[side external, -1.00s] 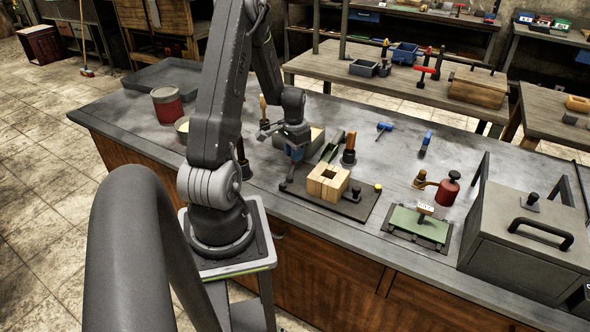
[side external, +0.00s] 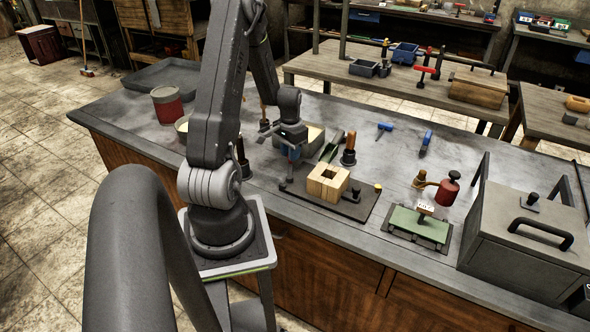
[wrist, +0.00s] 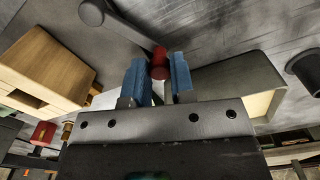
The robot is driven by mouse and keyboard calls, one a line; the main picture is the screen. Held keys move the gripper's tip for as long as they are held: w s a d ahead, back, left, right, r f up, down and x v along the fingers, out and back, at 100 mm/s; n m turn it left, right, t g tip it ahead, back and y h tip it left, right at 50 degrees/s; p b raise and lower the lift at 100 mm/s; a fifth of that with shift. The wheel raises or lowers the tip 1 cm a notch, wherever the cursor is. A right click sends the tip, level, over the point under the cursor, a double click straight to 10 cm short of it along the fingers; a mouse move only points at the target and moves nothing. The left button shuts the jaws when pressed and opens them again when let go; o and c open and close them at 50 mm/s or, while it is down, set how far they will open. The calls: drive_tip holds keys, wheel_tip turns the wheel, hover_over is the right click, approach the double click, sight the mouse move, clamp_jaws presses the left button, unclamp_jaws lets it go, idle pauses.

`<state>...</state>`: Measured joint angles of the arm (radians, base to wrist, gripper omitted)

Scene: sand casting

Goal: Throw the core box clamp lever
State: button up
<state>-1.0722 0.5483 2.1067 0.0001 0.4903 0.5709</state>
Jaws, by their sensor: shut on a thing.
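The wooden core box (side external: 328,182) sits on a dark base plate (side external: 352,207) on the bench, with a square opening in its top. In the wrist view the core box (wrist: 45,70) is at the left. The clamp lever (wrist: 128,30) is a grey bar running from a round pivot to a red knob (wrist: 160,62). My gripper (wrist: 158,78) has its blue fingers shut on the red knob, one on each side. In the side view my gripper (side external: 293,155) is at the left rear of the core box; the lever is mostly hidden there.
A box of sand (side external: 312,140) stands just behind my gripper. A wooden-handled tool (side external: 349,150) stands behind the core box. A green plate fixture (side external: 418,224) and a grey lidded box (side external: 525,240) are further right. The bench between is mostly clear.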

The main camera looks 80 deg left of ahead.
drive_tip(key=shift+a+r, duration=0.1)
drive_tip(key=shift+a, duration=0.15)
drive_tip(key=shift+s+n, duration=0.2)
drive_tip(key=shift+n, duration=0.3)
drive_tip(key=shift+s+a, duration=0.1)
drive_tip(key=shift+s+n, duration=0.2)
drive_tip(key=shift+n, duration=0.2)
drive_tip(key=o, duration=0.8)
drive_tip(key=shift+r, duration=2.9)
